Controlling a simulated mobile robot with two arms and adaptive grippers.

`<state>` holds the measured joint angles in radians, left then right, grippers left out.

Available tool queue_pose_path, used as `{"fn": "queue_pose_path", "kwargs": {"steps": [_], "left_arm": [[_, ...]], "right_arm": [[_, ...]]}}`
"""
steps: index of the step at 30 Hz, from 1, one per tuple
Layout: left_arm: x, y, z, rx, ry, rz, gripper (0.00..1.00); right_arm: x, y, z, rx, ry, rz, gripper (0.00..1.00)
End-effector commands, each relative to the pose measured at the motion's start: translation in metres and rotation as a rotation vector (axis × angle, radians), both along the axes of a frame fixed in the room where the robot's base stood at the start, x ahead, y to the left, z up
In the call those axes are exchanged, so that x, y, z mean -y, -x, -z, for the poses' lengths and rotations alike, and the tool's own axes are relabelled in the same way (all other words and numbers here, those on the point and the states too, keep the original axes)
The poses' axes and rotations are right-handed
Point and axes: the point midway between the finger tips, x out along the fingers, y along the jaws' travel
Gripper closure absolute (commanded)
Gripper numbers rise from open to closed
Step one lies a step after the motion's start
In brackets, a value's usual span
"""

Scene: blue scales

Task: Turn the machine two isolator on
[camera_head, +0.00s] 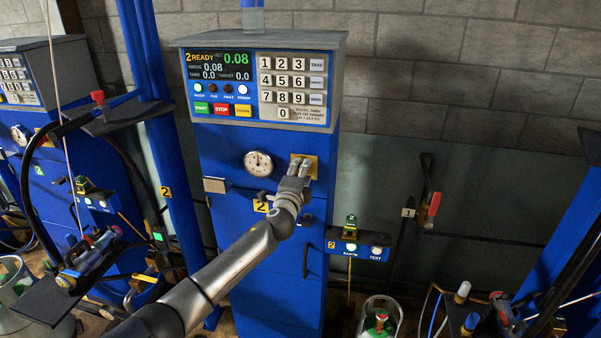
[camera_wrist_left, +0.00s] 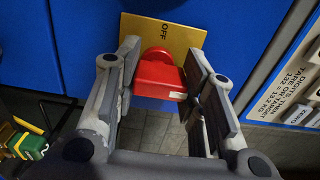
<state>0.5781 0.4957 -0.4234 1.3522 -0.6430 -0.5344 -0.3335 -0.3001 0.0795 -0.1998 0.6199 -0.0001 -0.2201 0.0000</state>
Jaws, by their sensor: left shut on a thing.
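The machine two cabinet (camera_head: 220,145) is blue, with a lit display panel (camera_head: 219,84) reading "2 READY". Its isolator is a red handle (camera_wrist_left: 159,75) on a yellow plate (camera_wrist_left: 188,38) marked "OFF" in the left wrist view. In the head view the yellow plate (camera_head: 312,160) shows behind my gripper, and the red handle is hidden. My left gripper (camera_head: 300,165) is at the plate, its two fingers on either side of the red handle and shut on it. My right gripper is not in view.
A round gauge (camera_head: 258,163) sits left of the isolator, and a keypad (camera_head: 292,85) above it. A small box (camera_head: 357,247) with a lit green button stands to the lower right. Another blue machine (camera_head: 45,120) stands at left. A gas cylinder (camera_head: 381,318) is below.

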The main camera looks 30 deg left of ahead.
Motion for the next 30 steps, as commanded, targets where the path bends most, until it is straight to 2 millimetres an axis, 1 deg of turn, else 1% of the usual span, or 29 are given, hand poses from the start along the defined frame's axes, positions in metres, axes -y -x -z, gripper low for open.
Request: {"fn": "queue_pose_path", "kwargs": {"steps": [14, 15, 20, 30], "left_arm": [[0.001, 0.0, 0.0014, -0.005, -0.017, 0.002, 0.87], [0.001, 0.0, 0.0014, -0.005, -0.017, 0.002, 0.62], [0.0008, 0.0001, 0.0011, -0.005, -0.016, 0.002, 0.41], [0.0006, 0.001, 0.0006, -0.005, -0.014, 0.001, 0.41]], "right_arm": [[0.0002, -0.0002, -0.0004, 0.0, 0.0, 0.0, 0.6], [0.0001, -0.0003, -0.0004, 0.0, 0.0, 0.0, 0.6], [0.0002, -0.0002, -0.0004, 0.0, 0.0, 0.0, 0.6], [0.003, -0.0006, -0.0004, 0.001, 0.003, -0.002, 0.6]]}}
